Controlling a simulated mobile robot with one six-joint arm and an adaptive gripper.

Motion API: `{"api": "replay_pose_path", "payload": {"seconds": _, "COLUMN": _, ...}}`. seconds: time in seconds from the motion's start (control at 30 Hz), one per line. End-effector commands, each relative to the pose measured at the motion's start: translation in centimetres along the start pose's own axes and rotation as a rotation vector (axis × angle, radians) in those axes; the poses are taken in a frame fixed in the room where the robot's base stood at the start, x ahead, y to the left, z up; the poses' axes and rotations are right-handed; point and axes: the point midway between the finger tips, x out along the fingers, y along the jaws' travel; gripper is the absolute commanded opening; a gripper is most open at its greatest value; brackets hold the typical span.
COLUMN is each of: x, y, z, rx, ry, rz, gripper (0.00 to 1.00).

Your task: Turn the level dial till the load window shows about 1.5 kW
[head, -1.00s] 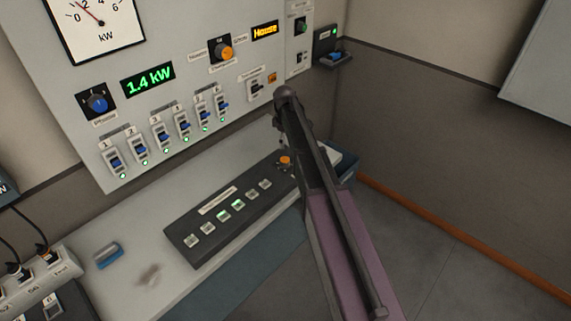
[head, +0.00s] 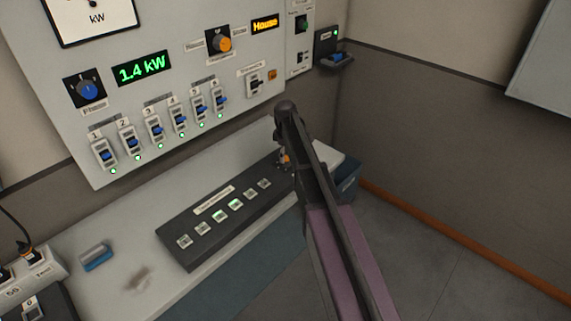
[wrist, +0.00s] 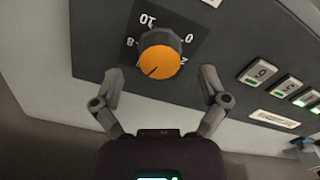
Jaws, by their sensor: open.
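The load window (head: 142,68) on the wall panel reads 1.4 kW in green. The level dial (wrist: 160,53) is an orange-topped knob with a grey skirt and a number scale, on the dark console (head: 178,253). In the head view the dial (head: 285,158) is mostly hidden behind my arm. In the wrist view my gripper (wrist: 160,76) is open, its two fingers apart on the left and right of the dial's lower side. I see gaps between fingers and knob, with no contact visible. The head view does not show the fingers clearly.
The console carries a row of square buttons (head: 235,203), some lit green. Above are several numbered switches (head: 130,143), a blue Phase knob (head: 89,90), another orange knob (head: 224,44) and a House display (head: 265,24). A blue-and-white object (head: 97,258) lies on the bench.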

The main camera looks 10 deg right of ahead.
Motion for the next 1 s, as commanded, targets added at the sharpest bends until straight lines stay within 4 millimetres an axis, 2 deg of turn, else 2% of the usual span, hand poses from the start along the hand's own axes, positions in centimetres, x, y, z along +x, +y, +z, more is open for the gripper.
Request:
{"api": "replay_pose_path", "payload": {"seconds": 0.03, "x": 0.8, "y": 0.0, "z": 0.0, "rx": 0.000, "ry": 0.000, "rz": 0.000, "gripper": 0.94}}
{"api": "replay_pose_path", "payload": {"seconds": 0.3, "x": 2.2, "y": 0.0, "z": 0.1, "rx": 0.001, "ry": 0.000, "rz": 0.000, "gripper": 0.94}}
{"api": "replay_pose_path", "payload": {"seconds": 0.8, "x": 2.5, "y": 0.1, "z": 0.1, "rx": 0.002, "ry": 0.000, "rz": 0.000, "gripper": 0.94}}
{"api": "replay_pose_path", "payload": {"seconds": 0.83, "x": 2.5, "y": 0.1, "z": 0.1, "rx": 0.002, "ry": 0.000, "rz": 0.000, "gripper": 0.91}}
{"api": "replay_pose_path", "payload": {"seconds": 0.87, "x": 2.5, "y": 0.1, "z": 0.1, "rx": 0.002, "ry": 0.000, "rz": 0.000, "gripper": 0.82}}
{"api": "replay_pose_path", "payload": {"seconds": 1.0, "x": 2.5, "y": 0.1, "z": 0.1, "rx": 0.002, "ry": 0.000, "rz": 0.000, "gripper": 0.40}}
